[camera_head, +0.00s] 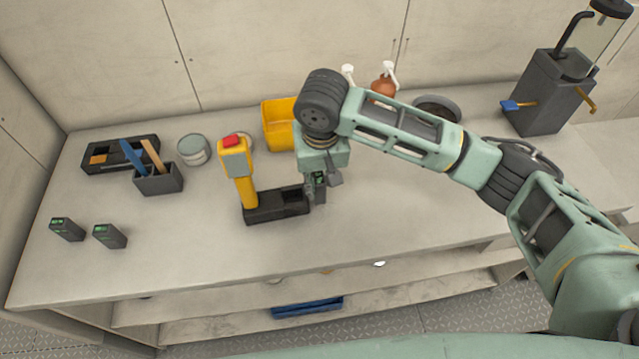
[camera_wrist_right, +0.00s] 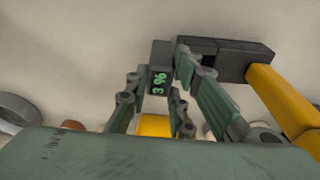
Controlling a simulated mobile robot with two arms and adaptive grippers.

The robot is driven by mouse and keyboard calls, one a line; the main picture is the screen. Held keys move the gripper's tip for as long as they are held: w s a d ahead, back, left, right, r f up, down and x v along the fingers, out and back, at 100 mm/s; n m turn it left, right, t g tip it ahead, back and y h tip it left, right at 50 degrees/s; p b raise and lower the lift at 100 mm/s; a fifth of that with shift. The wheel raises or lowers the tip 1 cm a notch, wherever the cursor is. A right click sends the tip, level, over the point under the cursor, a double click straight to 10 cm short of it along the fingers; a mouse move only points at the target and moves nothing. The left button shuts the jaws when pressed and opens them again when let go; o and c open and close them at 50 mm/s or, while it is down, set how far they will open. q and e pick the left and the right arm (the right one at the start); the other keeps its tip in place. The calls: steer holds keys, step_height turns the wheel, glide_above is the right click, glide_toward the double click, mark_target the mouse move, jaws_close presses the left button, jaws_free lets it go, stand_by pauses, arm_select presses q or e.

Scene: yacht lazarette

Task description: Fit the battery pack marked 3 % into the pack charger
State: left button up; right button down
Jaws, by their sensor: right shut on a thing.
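The battery pack marked 3 % (camera_wrist_right: 161,55) is dark with a green display, which reads "3 %" sideways in the right wrist view. My right gripper (camera_head: 318,187) is shut on it; in the head view the pack is mostly hidden by the gripper. They are just right of a dark base (camera_head: 265,212) with a yellow upright and red top. This base also shows in the wrist view (camera_wrist_right: 247,62), close to the pack. I cannot tell whether they touch. A black tray-like unit with an orange part (camera_head: 128,160) lies back left; which unit is the charger is unclear. My left gripper is out of view.
Two similar packs (camera_head: 67,229) (camera_head: 110,237) stand at the left front. A dark holder with tools (camera_head: 158,181), a grey tin (camera_head: 192,149) and a yellow bin (camera_head: 276,125) stand behind. The worktop's front strip is clear.

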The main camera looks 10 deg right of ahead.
mark_target(321, 188)
steer(key=f, duration=0.3)
steer(key=shift+s+d+f+p, duration=0.1)
steer(key=shift+s+d+p, duration=0.15)
steer(key=shift+p, duration=0.15)
steer(key=shift+w+a+f, duration=0.1)
steer(key=shift+w+f, duration=0.05)
steer(key=shift+f, duration=0.05)
steer(key=c, duration=1.8)
jaws_free()
steer(key=shift+f, duration=0.1)
steer(key=shift+o, duration=1.3)
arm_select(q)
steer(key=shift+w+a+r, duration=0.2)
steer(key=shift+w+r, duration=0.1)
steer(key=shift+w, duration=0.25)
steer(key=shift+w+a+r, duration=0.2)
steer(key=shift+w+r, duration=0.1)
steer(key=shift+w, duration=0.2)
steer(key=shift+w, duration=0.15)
